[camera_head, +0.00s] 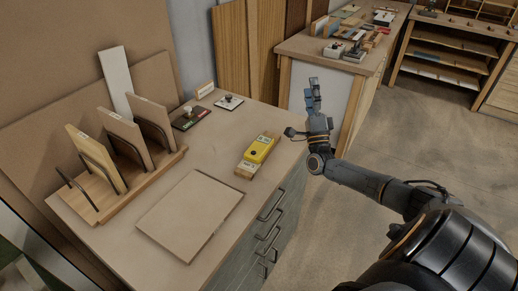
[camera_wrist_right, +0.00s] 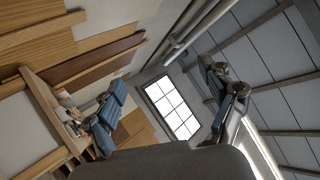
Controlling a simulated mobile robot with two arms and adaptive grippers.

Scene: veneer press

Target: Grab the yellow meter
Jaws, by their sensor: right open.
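The yellow meter (camera_head: 258,150) lies near the right edge of the bench top in the head view, on a light wooden block or board whose ends show. It has a dark round knob on its face. My right gripper (camera_head: 312,86) is raised to the right of the bench, beyond the meter in the picture and apart from it, fingers pointing up. In the right wrist view my right gripper (camera_wrist_right: 170,98) has its fingers spread wide with nothing between them. The meter does not show in that view. My left gripper is not in view.
A flat board (camera_head: 190,216) lies on the bench (camera_head: 225,175) left of the meter. A wooden rack (camera_head: 130,190) with upright panels stands further left. Small stamp-like items (camera_head: 229,101) sit at the back. A second bench (camera_head: 300,44) stands behind my right gripper. Drawer handles project from the bench front.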

